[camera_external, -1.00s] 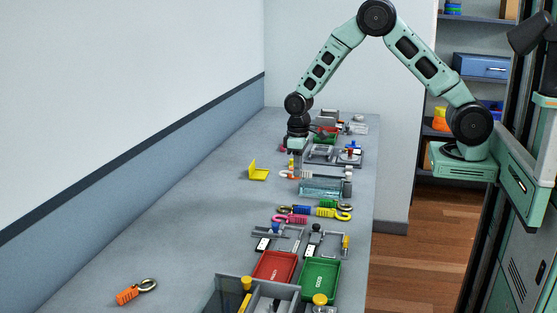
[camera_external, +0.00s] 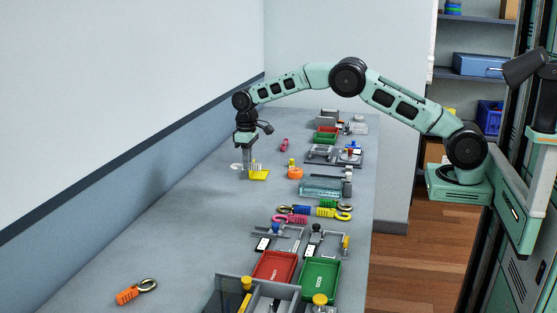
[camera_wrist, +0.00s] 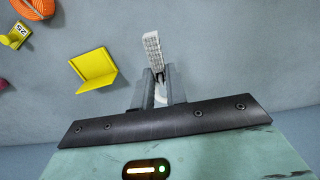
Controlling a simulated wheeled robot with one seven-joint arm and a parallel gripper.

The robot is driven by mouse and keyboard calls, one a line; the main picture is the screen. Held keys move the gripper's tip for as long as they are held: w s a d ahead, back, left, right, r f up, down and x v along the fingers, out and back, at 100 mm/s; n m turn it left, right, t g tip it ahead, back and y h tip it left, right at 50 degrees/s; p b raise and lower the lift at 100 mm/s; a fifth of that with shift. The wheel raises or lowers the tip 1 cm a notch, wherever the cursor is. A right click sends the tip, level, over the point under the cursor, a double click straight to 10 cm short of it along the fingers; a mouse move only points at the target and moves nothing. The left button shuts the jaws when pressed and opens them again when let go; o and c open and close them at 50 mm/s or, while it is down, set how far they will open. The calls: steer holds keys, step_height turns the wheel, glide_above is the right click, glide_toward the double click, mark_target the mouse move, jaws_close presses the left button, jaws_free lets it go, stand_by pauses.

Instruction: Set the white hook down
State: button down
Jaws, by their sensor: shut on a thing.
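My gripper (camera_external: 250,174) is over the left part of the bench, close to the wall side. In the wrist view its two fingers (camera_wrist: 160,78) are shut on the white hook (camera_wrist: 153,52). The hook's ribbed white body sticks out past the fingertips, and its curved end shows partly between the fingers. In the external view the hook (camera_external: 236,167) shows as a small pale shape left of the fingers. Whether it touches the bench (camera_external: 190,220) is hard to tell.
A yellow angled piece (camera_external: 259,175) lies just beside my gripper. An orange coil (camera_external: 295,174) and a small yellow numbered piece (camera_wrist: 18,36) lie further right. A pink piece (camera_external: 284,145) lies behind. Trays and fixtures line the bench's right side; the left front is mostly clear.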

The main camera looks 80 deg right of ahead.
mark_target(249, 193)
step_height(249, 193, down, 9)
steer(key=shift+r+p, duration=0.1)
steer(key=shift+p, duration=0.75)
steer(key=c, duration=1.4)
jaws_free()
step_height(249, 193, up, 12)
steer(key=shift+r+b, duration=0.1)
steer(key=shift+b, duration=1.1)
